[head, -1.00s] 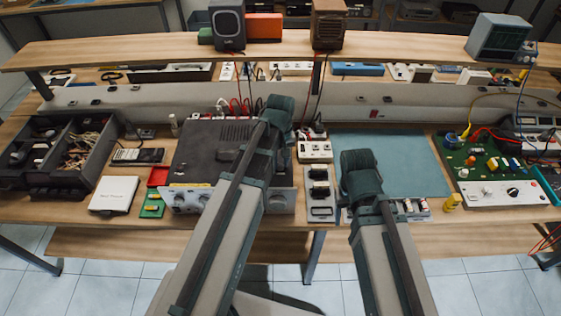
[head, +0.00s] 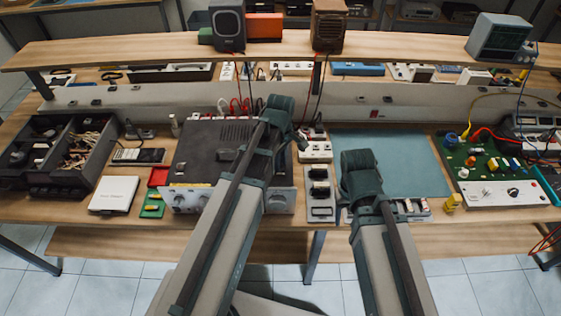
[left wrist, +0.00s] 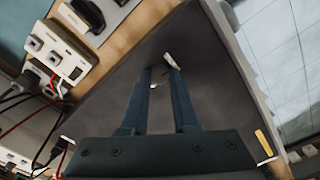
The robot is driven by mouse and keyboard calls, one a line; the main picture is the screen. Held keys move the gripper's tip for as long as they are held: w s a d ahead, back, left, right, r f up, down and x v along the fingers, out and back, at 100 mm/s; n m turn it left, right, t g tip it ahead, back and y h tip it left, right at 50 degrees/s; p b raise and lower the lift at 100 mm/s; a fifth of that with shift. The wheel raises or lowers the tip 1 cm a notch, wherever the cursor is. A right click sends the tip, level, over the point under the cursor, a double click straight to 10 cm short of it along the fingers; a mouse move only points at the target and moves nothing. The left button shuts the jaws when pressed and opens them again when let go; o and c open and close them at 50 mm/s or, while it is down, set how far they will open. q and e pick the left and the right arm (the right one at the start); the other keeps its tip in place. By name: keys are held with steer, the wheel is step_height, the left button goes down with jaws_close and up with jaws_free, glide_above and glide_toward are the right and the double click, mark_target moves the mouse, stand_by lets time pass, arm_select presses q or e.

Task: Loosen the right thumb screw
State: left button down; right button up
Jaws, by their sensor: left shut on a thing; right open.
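The hifi unit (head: 196,155) is a dark grey box with a silver knobbed front, standing on the bench left of centre. In the left wrist view its dark casing (left wrist: 112,100) fills the middle. My left gripper (left wrist: 160,70) reaches down close to the casing near its right edge. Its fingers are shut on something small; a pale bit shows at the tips. The right thumb screw itself is mostly hidden by the fingers, and I cannot make out its shape.
A white socket block (head: 315,151) and a grey module (head: 319,200) stand right of the unit. A green circuit board (head: 487,160) lies further right. A dark parts bin (head: 82,165) stands left. A shelf (head: 400,52) runs above the back.

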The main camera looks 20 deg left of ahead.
stand_by(0.3)
arm_select(q)
steer(key=c, duration=0.7)
jaws_free()
steer(key=shift+r, duration=0.15)
step_height(320, 180, up, 14)
steer(key=p, duration=1.4)
steer(key=shift+f, duration=0.2)
steer(key=shift+f, duration=0.1)
